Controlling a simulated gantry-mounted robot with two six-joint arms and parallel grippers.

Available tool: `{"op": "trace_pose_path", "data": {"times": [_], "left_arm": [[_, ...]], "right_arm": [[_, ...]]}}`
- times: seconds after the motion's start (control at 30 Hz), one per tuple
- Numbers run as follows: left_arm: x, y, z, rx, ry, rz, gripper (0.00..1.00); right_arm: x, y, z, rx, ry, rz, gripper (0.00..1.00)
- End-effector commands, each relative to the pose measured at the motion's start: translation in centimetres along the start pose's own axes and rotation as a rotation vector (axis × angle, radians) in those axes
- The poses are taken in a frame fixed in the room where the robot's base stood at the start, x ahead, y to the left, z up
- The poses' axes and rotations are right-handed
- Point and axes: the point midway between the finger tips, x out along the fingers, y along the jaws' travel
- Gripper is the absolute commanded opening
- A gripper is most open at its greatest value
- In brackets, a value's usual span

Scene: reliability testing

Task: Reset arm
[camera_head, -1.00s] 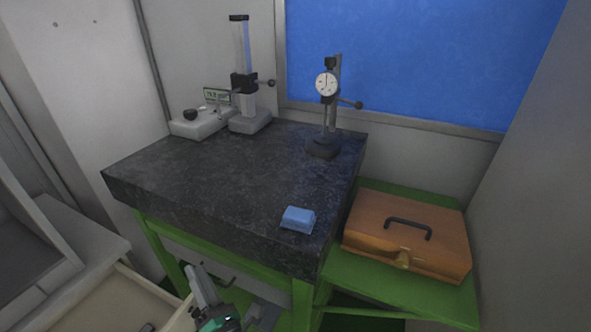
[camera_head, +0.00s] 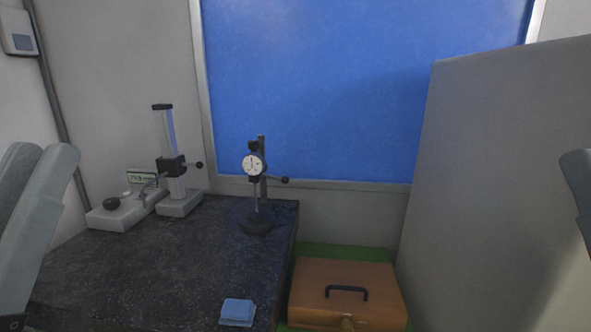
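Two long, rounded grey pieces of my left arm (camera_head: 42,225) stand upright, close together, at the left edge, in front of the table's left part. I cannot make out whether its gripper is open or shut. A grey piece of my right arm (camera_head: 578,190) shows at the right edge, in front of the grey panel; its gripper is out of view. Nothing held shows in either arm.
A dark stone table (camera_head: 150,270) carries a height gauge (camera_head: 172,165), a digital gauge (camera_head: 125,208), a dial indicator stand (camera_head: 254,190) and a blue block (camera_head: 237,312). An orange case (camera_head: 345,290) lies to the right. A grey panel (camera_head: 480,200) stands at right.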

Motion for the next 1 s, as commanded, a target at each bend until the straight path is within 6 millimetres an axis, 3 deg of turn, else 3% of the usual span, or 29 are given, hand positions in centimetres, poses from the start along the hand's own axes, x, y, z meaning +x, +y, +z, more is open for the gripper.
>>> {"op": "trace_pose_path", "data": {"times": [0.03, 0.27, 0.7, 0.83, 1.0], "left_arm": [[2.9, 0.0, -3.2, -0.007, 0.019, 0.003, 0.26], [9.5, 0.0, -9.4, -0.013, 0.018, 0.005, 0.26], [24.9, -0.1, -24.1, -0.016, 0.017, 0.007, 0.26], [27.2, -0.2, -26.3, -0.016, 0.017, 0.007, 0.26], [27.7, -0.2, -26.7, -0.016, 0.017, 0.007, 0.26]], "right_arm": [[2.9, 0.0, -2.6, 0.000, -0.002, 0.000, 0.50], [9.7, 0.0, -9.0, 0.000, 0.002, 0.000, 0.50], [25.3, 0.1, -23.4, 0.000, 0.001, 0.000, 0.50], [27.6, 0.1, -25.6, 0.000, 0.001, 0.000, 0.50], [28.1, 0.1, -26.0, 0.000, 0.000, 0.000, 0.50]]}}
